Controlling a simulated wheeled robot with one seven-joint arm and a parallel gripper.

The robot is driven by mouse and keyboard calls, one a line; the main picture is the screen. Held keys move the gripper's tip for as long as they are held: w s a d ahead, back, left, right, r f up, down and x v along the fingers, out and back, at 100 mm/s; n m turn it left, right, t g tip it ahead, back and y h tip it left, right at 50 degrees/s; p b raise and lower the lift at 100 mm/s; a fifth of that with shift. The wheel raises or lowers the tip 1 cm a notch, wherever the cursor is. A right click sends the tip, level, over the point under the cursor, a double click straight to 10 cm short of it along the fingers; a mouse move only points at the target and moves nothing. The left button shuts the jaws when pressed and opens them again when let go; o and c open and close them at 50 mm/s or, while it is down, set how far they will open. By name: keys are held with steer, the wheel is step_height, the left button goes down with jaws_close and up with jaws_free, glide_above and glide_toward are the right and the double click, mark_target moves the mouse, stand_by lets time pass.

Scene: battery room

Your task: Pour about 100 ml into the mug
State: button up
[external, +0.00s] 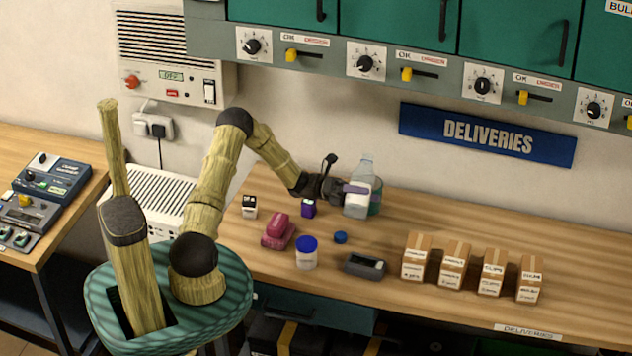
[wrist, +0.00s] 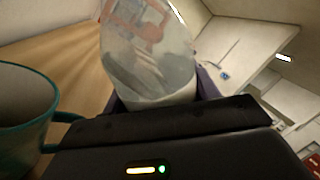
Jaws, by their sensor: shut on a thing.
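A clear bottle (external: 365,168) with a white lower part stands nearly upright at the back of the bench in the external view. My gripper (external: 357,189) is shut on it, its purple fingers around the bottle's side. The bottle (wrist: 150,50) fills the middle of the wrist view between the fingers (wrist: 160,95). The teal-rimmed mug (wrist: 24,112) is at the left of the wrist view, apart from the bottle, its handle toward the gripper. In the external view the mug (external: 377,198) is mostly hidden behind the bottle. Its contents are not visible.
A blue cap (external: 340,237) lies on the bench. Nearby are a blue-lidded jar (external: 307,252), a pink stapler-like object (external: 278,232), a purple box (external: 308,208) and a dark grey device (external: 365,265). Several cartons (external: 455,264) stand right. The back right bench is clear.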

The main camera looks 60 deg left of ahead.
steer(key=shift+s+d+f+n, duration=0.1)
steer(key=shift+d+f+n, duration=0.05)
steer(key=shift+n, duration=0.25)
steer(key=shift+s+d+r+n+t+p, duration=0.15)
steer(key=shift+r+n+t+p, duration=0.15)
steer(key=shift+n, duration=0.3)
steer(key=shift+s+d+r+n+t+p, duration=0.1)
steer(key=shift+s+r+n+t+p, duration=0.1)
steer(key=shift+r+n+p, duration=0.3)
steer(key=shift+d+f+n+t+y, duration=0.1)
steer(key=shift+f+n+t+y, duration=0.1)
steer(key=shift+n, duration=0.4)
steer(key=shift+f+n+t+y, duration=0.1)
steer(key=shift+f+n+t, duration=0.1)
steer(key=shift+n, duration=0.4)
steer(key=shift+r, duration=0.25)
steer(key=shift+w+a+n+t+p, duration=0.15)
steer(key=shift+a+n+t+p, duration=0.15)
steer(key=shift+n+p, duration=0.4)
steer(key=shift+w+n+y+p, duration=0.15)
steer(key=shift+n+y+p, duration=0.15)
steer(key=shift+n, duration=0.1)
steer(key=shift+n+t+p, duration=0.3)
steer(key=shift+n+p, duration=0.55)
steer(key=shift+n, duration=0.05)
steer(key=shift+s+d+y, duration=0.3)
steer(key=shift+s+d, duration=0.05)
steer(key=shift+s, duration=0.05)
steer(key=shift+s+d+n+p, duration=0.15)
steer(key=shift+n+p, duration=0.15)
